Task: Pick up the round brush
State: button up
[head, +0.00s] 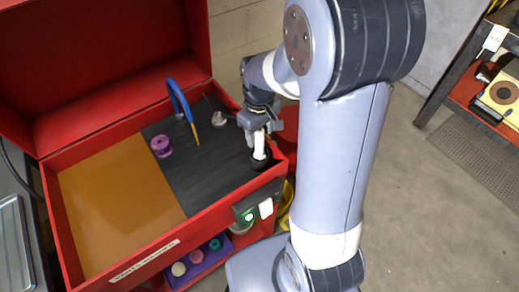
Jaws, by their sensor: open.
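What looks like the round brush (260,150), with a pale upright handle and a dark round base, stands in the right front corner of the red box on the dark mat. My gripper (258,127) is right above it, pointing down, with its fingers close around or beside the top of the pale part. The gripper is open; I cannot tell whether it touches the brush. My wrist and forearm hide part of that corner.
A red box (120,272) holds an orange panel (115,205) and a dark mat (200,165). On the mat are a purple spool (161,146), a blue-handled tool (183,105) and a small grey item (219,119). The box's right wall is close to my gripper.

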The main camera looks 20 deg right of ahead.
jog(key=shift+f, duration=0.75)
jog(key=shift+c, duration=0.2)
jog(key=c, duration=1)
